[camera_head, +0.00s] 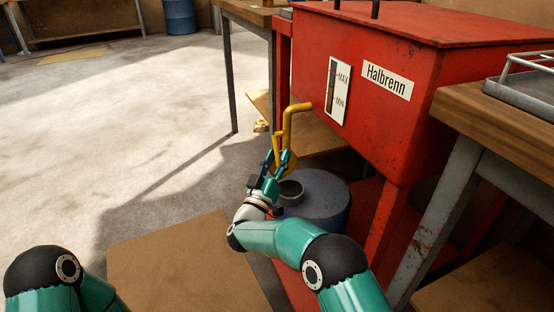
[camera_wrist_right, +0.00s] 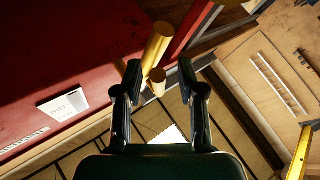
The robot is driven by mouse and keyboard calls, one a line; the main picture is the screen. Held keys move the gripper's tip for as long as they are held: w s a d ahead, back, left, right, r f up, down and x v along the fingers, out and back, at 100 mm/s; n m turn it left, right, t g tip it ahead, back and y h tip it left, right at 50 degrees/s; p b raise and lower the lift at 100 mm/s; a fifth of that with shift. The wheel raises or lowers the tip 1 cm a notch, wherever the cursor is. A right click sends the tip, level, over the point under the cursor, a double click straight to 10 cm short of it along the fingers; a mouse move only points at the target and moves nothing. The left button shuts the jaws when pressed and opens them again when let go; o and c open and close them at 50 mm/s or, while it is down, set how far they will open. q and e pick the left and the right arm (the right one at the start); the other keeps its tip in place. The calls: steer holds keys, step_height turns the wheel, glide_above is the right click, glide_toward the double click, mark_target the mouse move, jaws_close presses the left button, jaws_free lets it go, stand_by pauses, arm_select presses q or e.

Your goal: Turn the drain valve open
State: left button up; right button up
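The yellow drain pipe (camera_head: 287,122) comes out of the red tank (camera_head: 310,60) and bends downward. A yellow valve lever (camera_head: 276,148) stands beside its lower part. My right gripper (camera_head: 273,175) is just below and around the lever's lower area. In the right wrist view its two fingers (camera_wrist_right: 160,75) are apart. The yellow pipe (camera_wrist_right: 157,42) and a short yellow stub (camera_wrist_right: 157,80), perhaps the lever's end, show between the fingertips; I cannot tell whether they touch. My left gripper is out of view; only part of my left arm shows at bottom left.
A blue drum (camera_head: 325,198) with a dark round bowl (camera_head: 291,192) on it stands under the pipe. A wooden workbench (camera_head: 510,115) with a metal tray (camera_head: 528,92) is at the right. Brown cardboard (camera_head: 170,262) lies on the floor. The floor at left is open.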

steer(key=v, duration=1.2)
